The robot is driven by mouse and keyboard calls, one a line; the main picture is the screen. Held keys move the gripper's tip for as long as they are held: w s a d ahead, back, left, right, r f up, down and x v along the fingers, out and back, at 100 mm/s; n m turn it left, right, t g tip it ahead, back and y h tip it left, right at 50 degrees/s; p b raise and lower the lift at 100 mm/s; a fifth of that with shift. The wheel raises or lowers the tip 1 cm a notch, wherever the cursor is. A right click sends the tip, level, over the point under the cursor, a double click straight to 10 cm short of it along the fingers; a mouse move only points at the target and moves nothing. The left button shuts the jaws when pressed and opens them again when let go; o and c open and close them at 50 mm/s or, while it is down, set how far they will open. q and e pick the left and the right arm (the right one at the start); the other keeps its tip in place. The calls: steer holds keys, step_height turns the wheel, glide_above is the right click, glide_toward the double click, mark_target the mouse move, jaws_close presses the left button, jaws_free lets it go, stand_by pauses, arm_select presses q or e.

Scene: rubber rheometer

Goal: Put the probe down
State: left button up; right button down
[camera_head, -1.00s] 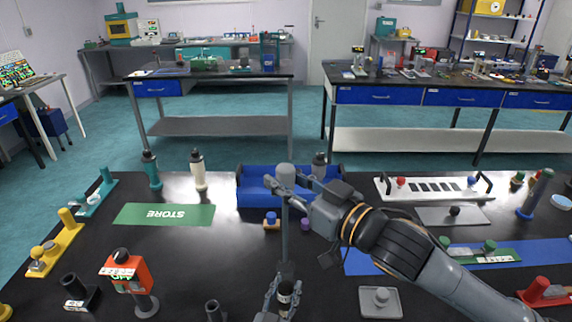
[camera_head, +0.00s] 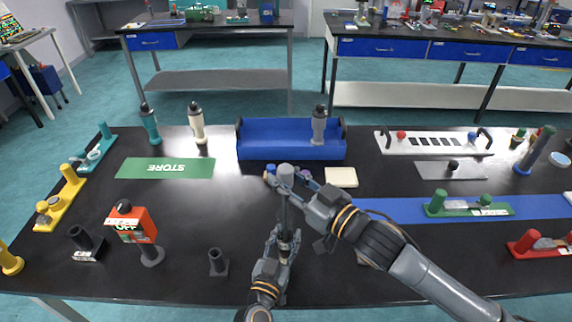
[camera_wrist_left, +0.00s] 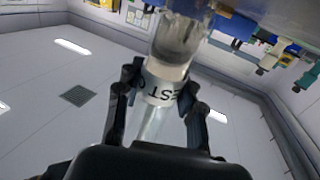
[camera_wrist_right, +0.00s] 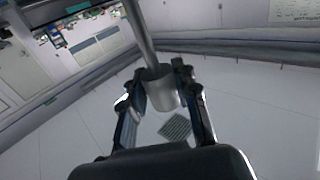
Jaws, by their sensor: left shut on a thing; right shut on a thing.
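The probe has a thick grey head (camera_head: 286,170) and a thin rod (camera_wrist_right: 143,40). My right gripper (camera_head: 291,183) is shut on its head, which the right wrist view also shows (camera_wrist_right: 161,92). The probe stands upright, its rod pointing down. My left gripper (camera_head: 286,246) is shut on a clear tube labelled TEST (camera_wrist_left: 168,80), below the probe. The rod reaches down to the tube's mouth; whether its tip is inside I cannot tell. The tube holds something grey.
A blue tray (camera_head: 262,150) holding a grey bottle (camera_head: 319,125) stands behind. A green STORE mat (camera_head: 166,168) lies left. Dark holders (camera_head: 218,262) and a red-orange device (camera_head: 134,226) stand at front left. A cream pad (camera_head: 341,177) lies right of the probe.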

steer(key=shift+f, duration=2.35)
steer(key=c, duration=0.9)
jaws_free()
steer(key=shift+c, duration=0.2)
steer(key=shift+d, duration=0.1)
steer(key=v, duration=1)
